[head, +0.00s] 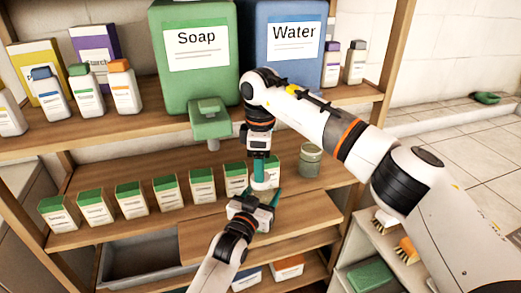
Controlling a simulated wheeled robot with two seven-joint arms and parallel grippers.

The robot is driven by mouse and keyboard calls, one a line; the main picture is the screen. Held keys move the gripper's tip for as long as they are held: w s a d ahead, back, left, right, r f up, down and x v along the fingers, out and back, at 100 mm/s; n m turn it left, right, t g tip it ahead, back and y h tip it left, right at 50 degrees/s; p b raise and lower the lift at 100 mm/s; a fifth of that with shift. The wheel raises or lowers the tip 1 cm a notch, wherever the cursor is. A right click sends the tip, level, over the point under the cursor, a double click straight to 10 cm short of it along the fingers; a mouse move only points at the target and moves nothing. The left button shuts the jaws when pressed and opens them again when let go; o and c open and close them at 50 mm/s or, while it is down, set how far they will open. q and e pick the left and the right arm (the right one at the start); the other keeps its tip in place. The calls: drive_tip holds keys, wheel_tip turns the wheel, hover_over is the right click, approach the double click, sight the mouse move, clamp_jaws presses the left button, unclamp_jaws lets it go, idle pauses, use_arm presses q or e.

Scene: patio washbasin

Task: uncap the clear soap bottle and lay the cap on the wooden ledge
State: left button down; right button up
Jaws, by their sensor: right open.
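My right gripper (260,180) points down from above over the middle shelf, its teal fingers beside a small pale object (268,176). This may be the clear soap bottle, but the fingers hide much of it and I cannot make out its cap. The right gripper is open. My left gripper (259,200) reaches up from below, close under the right one, with teal fingertips near the pale object's base. Whether it grips anything is unclear. The wooden ledge (203,241) is the bare board in front of the shelf, to the left of my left gripper.
Several green-topped cartons (132,199) line the middle shelf, and a greenish jar (310,161) stands right of my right gripper. A green Soap tank (196,80) with a spout and a blue Water tank (290,75) stand above. A grey bin (140,258) sits below left.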

drive_tip(key=shift+f, duration=1.7)
